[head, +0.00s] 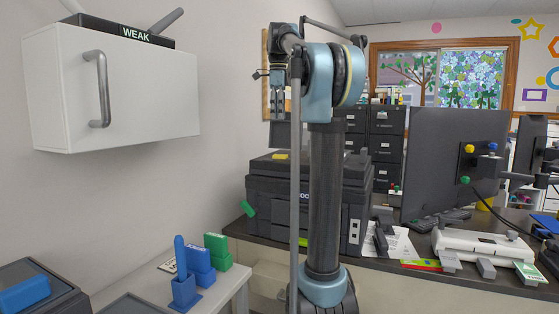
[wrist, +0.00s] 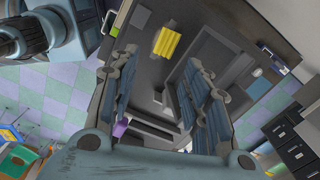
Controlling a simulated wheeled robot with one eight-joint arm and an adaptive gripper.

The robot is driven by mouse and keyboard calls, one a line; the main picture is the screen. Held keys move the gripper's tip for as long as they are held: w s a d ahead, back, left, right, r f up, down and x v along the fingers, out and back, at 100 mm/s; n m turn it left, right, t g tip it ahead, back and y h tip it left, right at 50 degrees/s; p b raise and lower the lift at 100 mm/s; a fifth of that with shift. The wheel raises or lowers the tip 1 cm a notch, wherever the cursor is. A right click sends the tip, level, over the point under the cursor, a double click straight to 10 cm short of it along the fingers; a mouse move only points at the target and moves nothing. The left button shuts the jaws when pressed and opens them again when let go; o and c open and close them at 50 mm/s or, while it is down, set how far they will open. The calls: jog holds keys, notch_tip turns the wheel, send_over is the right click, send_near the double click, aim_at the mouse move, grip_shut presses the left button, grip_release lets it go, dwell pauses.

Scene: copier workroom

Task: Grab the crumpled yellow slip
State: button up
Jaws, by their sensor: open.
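In the wrist view the slip (wrist: 168,43) shows as a small ridged yellow piece on the copier's dark top, beyond my fingertips. My gripper (head: 277,112) points down above the copier, clear of the slip. In the wrist view my gripper (wrist: 160,68) has its two fingers well apart, with nothing held between them.
A white wall cabinet (head: 150,90) hangs at the left. A large monitor (head: 455,160) and a white hole punch (head: 480,245) stand on the counter to the right. Blue (head: 199,258) and green (head: 217,243) items stand on a white shelf at lower left. Air above the copier is free.

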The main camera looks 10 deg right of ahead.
jog(key=shift+w+r+m, duration=0.95)
jog(key=shift+w+m, duration=0.05)
jog(key=shift+w, duration=0.15)
send_over(279, 155)
jog(key=w, duration=0.1)
jog(key=f, duration=1.1)
jog(key=shift+w+a+f, duration=0.2)
jog(key=shift+a+f, duration=0.15)
jog(key=shift+f, duration=0.05)
jog(key=shift+s+d+f, duration=0.1)
jog(key=shift+d+f, duration=0.1)
jog(key=shift+f, duration=1.15)
jog(key=shift+s+d+f, duration=0.1)
jog(key=shift+d+f, duration=0.1)
jog(key=shift+f, duration=1.15)
jog(key=c, duration=0.5)
